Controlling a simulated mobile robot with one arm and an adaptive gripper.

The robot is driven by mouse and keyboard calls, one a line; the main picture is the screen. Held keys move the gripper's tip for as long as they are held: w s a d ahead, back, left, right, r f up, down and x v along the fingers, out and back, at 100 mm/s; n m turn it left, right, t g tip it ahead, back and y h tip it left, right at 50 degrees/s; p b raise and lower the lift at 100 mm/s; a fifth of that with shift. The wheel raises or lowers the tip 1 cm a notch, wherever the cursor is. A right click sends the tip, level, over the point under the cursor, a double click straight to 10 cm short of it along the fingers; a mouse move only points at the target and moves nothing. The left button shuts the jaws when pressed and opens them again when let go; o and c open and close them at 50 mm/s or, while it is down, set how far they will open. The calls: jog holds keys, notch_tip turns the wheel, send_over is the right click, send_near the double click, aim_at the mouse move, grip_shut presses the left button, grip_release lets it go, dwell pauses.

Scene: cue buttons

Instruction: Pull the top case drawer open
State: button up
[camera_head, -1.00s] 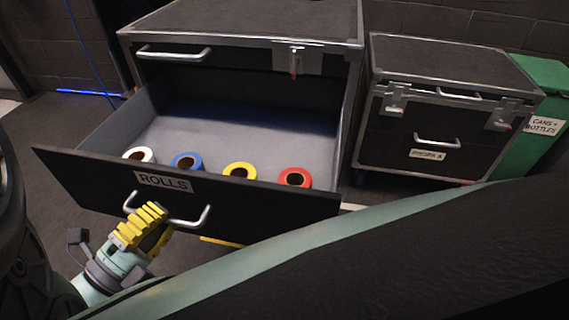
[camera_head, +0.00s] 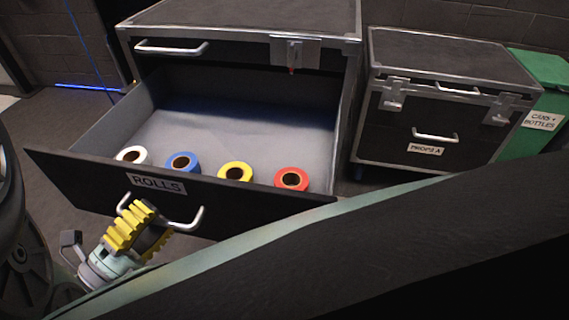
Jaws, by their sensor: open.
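The black case (camera_head: 245,17) with metal edges stands at the centre back. Its drawer, with a front labelled ROLLS (camera_head: 90,178), is pulled far out. White (camera_head: 133,156), blue (camera_head: 184,163), yellow (camera_head: 236,173) and red (camera_head: 292,180) tape rolls lie inside near the front. The drawer's silver handle (camera_head: 190,221) is on its front face. My gripper (camera_head: 138,228), with yellow ribbed fingers, is open at the left part of this handle, overlapping it in view. Whether it touches the handle I cannot tell.
A smaller black case labelled PROPS A (camera_head: 440,70) stands to the right, beside a green bin (camera_head: 543,75) labelled CANS + BOTTLES. Another handle (camera_head: 170,48) and a latch (camera_head: 294,52) are on the case above the drawer. Floor shows at the left.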

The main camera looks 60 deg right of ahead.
jog(key=shift+a, duration=0.1)
jog(key=a+f, duration=0.2)
jog(key=a, duration=0.9)
jog(key=shift+a, duration=0.3)
jog(key=shift+f, duration=0.1)
dwell(0.5)
